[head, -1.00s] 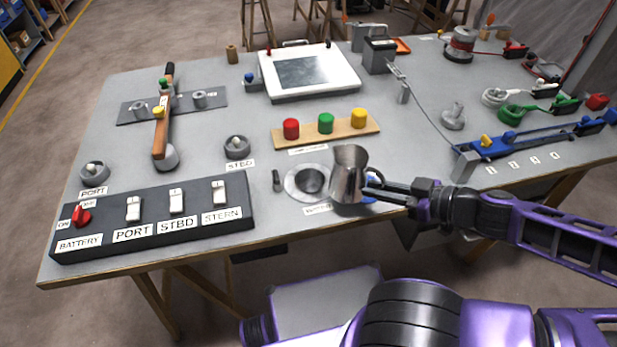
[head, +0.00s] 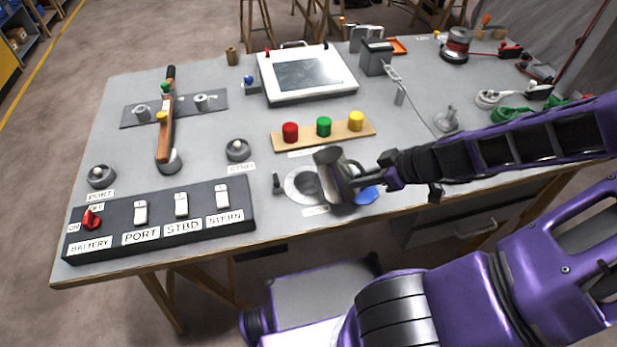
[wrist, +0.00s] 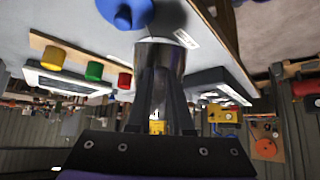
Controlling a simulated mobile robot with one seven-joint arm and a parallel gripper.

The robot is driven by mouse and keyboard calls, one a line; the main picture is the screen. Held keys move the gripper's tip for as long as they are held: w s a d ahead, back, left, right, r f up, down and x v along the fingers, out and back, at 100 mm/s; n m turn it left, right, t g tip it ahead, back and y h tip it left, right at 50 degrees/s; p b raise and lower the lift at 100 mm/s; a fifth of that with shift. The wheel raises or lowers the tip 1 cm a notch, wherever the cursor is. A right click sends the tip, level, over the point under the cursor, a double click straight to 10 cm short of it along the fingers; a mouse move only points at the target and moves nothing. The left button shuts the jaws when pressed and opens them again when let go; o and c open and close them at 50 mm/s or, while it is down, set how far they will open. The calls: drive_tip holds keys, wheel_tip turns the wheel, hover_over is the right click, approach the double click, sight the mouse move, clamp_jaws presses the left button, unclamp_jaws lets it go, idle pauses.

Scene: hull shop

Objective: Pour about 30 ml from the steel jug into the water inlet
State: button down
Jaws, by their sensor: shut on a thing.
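The steel jug (head: 331,173) is held by my gripper (head: 356,180) and is tilted to the left in the head view. It is above the right part of the round water inlet (head: 292,187), a pale ring set on the table near its front edge. The jug hides part of the inlet's opening. In the wrist view the jug (wrist: 160,58) lies between the two fingers of my gripper (wrist: 160,100). No stream of water can be made out, and the level in the jug is hidden.
A blue disc (head: 366,194) lies right of the inlet. A small dark peg (head: 276,183) stands left of it. The switch panel (head: 160,222) is further left. A wooden strip (head: 345,134) with red, green and yellow knobs lies behind.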

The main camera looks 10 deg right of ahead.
sight(344, 161)
drive_tip(key=shift+w+a+r+g+h, duration=0.3)
drive_tip(key=shift+w+a+g+h, duration=0.5)
drive_tip(key=shift+w+g+h, duration=0.15)
drive_tip(key=shift+w+a+r+g+h, duration=0.15)
drive_tip(key=shift+w+a+g+h, duration=0.2)
drive_tip(key=shift+g+h, duration=0.3)
drive_tip(key=shift+w+a+r+g+h, duration=0.15)
drive_tip(key=shift+w+a+g+h, duration=0.2)
drive_tip(key=shift+g, duration=0.45)
drive_tip(key=shift+w+a+f+g+h, duration=0.1)
drive_tip(key=shift+w+a+g+h, duration=0.1)
drive_tip(key=shift+g+h, duration=0.15)
drive_tip(key=shift+w+a+f+g+h+b, duration=0.1)
drive_tip(key=shift+w+f+g+h+b, duration=0.2)
drive_tip(key=shift+b, duration=0.6)
drive_tip(key=shift+r+g, duration=0.25)
drive_tip(key=shift+r, duration=0.15)
drive_tip(key=shift+w+a+h, duration=0.1)
drive_tip(key=shift+w+h, duration=0.05)
drive_tip(key=shift+h, duration=0.25)
drive_tip(key=shift+w+a+g+h, duration=0.25)
drive_tip(key=shift+g+h, duration=0.15)
drive_tip(key=shift+g, duration=0.3)
drive_tip(key=shift+s+d, duration=0.3)
drive_tip(key=shift+s+d, duration=0.45)
